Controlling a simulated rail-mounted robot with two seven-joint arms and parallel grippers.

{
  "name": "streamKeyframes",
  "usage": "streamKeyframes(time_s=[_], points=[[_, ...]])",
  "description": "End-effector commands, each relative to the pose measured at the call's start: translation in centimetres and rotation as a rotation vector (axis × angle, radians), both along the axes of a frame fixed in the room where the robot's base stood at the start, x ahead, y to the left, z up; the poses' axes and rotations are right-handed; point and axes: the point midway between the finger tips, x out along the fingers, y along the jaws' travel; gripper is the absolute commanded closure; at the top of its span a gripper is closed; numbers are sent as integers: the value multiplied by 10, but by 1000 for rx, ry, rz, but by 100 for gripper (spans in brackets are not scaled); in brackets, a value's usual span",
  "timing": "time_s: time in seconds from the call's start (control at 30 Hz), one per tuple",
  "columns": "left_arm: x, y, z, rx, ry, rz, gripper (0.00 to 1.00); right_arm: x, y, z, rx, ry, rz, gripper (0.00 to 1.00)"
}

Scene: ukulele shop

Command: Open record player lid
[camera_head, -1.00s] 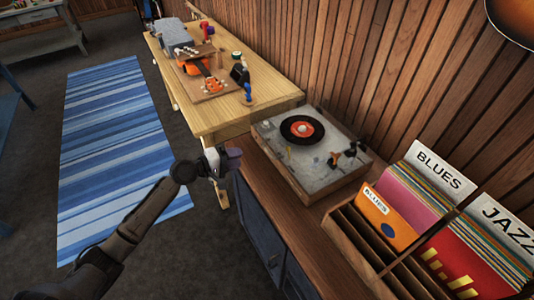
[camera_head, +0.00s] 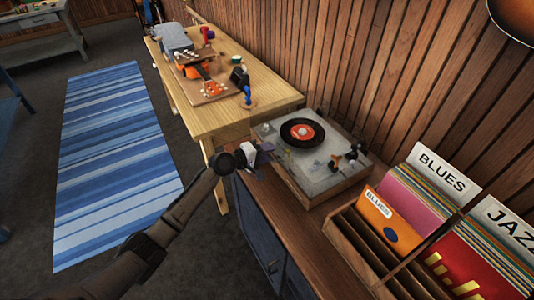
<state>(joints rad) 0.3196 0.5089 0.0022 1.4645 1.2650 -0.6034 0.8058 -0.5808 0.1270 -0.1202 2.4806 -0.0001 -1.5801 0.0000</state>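The record player (camera_head: 322,177) sits on the wooden cabinet, a grey-topped box with wooden sides. A black record with an orange label (camera_head: 302,132) shows on it, and dark parts stand at its right end. I cannot make out clearly whether a see-through lid covers the top. My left gripper (camera_head: 268,150) is at the left front edge of the record player, very close to it; I cannot tell whether they touch. Its fingers are small and partly turned away, so their opening is unclear. My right gripper is out of view.
A wooden workbench (camera_head: 212,120) with a ukulele and tools stands beyond the cabinet (camera_head: 262,236). A record rack (camera_head: 349,240) with Blues and Jazz dividers is to the right of the player. The plank wall (camera_head: 370,70) runs close behind. A blue striped rug (camera_head: 115,165) lies on the floor at left.

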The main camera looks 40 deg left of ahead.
Motion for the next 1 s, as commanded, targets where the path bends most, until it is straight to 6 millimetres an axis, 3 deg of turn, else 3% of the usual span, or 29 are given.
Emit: streamKeyframes(time_s=[0.2, 0.6, 1.0], points=[[0, 0, 0, 0, 0, 0, 64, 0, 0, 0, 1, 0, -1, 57], [0, 0, 0, 0, 0, 0, 100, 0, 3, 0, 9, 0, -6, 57], [0, 0, 1, 0, 2, 0, 100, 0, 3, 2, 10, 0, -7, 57]])
